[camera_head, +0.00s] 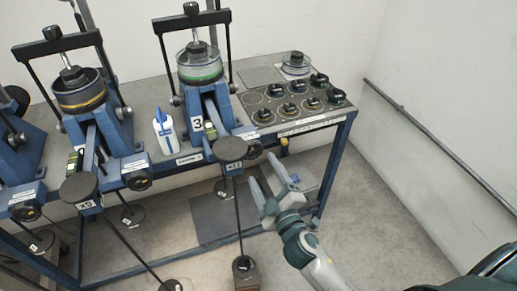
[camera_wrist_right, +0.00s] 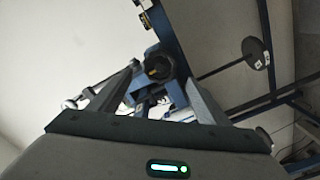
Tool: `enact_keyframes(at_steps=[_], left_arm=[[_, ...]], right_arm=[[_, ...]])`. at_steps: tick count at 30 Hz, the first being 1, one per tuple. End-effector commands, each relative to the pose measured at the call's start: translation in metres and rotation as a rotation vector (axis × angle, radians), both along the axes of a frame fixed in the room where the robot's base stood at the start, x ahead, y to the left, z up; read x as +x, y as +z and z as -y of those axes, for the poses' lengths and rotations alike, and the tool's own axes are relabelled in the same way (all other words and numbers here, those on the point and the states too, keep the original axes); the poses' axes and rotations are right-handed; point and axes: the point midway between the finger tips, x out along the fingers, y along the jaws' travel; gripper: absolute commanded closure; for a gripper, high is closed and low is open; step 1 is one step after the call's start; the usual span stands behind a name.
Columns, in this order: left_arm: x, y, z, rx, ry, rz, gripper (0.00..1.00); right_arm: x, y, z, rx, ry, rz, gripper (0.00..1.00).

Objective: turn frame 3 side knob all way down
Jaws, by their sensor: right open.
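Frame 3 (camera_head: 198,92) is a blue lever frame on the bench, marked with a "3" label. Its black side knob (camera_head: 254,148) sits at the right of its front end, beside the round black lever pad (camera_head: 229,149). My right gripper (camera_head: 262,168) is open and empty, its fingertips just below and right of the knob. In the right wrist view a black knob (camera_wrist_right: 158,66) on a blue body shows between the two spread fingertips (camera_wrist_right: 162,72); I cannot tell whether they touch it. My left gripper is out of view.
A second frame (camera_head: 92,110) stands to the left, with another partly seen beyond it. A white-blue bottle (camera_head: 164,131) stands between frames. A hanging rod with a weight (camera_head: 243,265) drops below frame 3. Floor at right is clear.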

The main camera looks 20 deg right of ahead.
Motion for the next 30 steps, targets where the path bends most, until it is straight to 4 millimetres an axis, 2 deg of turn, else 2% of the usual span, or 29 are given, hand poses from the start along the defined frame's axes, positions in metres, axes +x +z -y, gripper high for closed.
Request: enact_keyframes(at_steps=[14, 20, 30], left_arm=[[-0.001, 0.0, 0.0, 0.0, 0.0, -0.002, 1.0], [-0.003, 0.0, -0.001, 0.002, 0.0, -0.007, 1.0], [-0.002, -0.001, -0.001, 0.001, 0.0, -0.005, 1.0]], right_arm=[[0.009, 0.0, 0.0, -0.003, -0.001, 0.001, 0.3], [0.026, 0.001, 0.0, -0.004, -0.001, 0.002, 0.3], [0.068, 0.0, -0.002, -0.004, 0.0, 0.002, 0.3]])
